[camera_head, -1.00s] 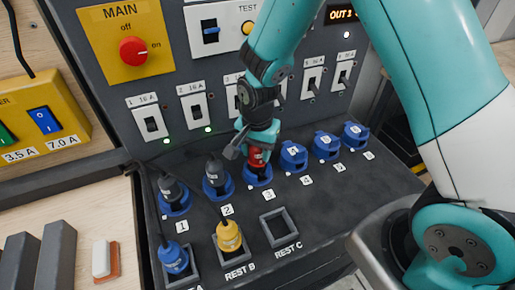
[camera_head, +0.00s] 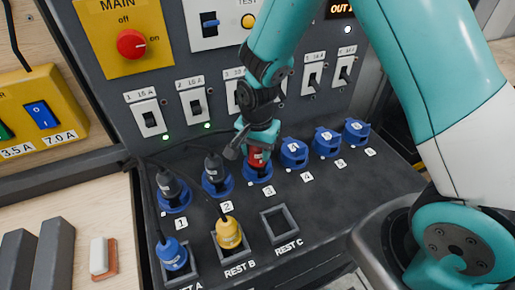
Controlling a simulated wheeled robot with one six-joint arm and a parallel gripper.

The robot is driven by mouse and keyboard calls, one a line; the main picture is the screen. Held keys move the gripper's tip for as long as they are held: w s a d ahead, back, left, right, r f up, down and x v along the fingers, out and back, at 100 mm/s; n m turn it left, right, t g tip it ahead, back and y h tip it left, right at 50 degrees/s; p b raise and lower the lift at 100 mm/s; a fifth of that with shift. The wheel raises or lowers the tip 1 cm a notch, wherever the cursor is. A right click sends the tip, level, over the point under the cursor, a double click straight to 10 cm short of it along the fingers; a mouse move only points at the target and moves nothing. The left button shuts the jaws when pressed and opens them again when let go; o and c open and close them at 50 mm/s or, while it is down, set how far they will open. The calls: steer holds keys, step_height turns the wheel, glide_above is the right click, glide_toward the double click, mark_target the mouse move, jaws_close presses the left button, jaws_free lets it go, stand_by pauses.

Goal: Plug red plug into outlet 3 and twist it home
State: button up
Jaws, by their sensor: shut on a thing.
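The red plug (camera_head: 257,158) stands upright at outlet 3 (camera_head: 258,175), the blue socket behind the label 3. My gripper (camera_head: 256,147) comes down from above and is shut on the red plug. The plug's lower end is in or right at the blue socket; how deep it sits and how far it is turned cannot be told. My gripper and wrist hide the plug's top and most of the breaker switch behind it.
Black plugs stand in outlet 1 (camera_head: 171,186) and outlet 2 (camera_head: 215,176). Outlet 4 (camera_head: 293,153) and others to its right have blue lids. A blue plug (camera_head: 173,254) and a yellow plug (camera_head: 229,233) sit in rests; rest C (camera_head: 279,223) is empty.

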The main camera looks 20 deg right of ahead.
steer(key=shift+f, duration=0.3)
steer(key=shift+m, duration=1.4)
steer(key=shift+m, duration=1.2)
steer(key=shift+c, duration=0.3)
steer(key=shift+m, duration=0.3)
steer(key=shift+c, duration=0.9)
steer(key=m, duration=0.2)
steer(key=shift+a+m+p, duration=0.1)
steer(key=shift+m+p, duration=0.2)
steer(key=shift+m, duration=0.1)
jaws_close()
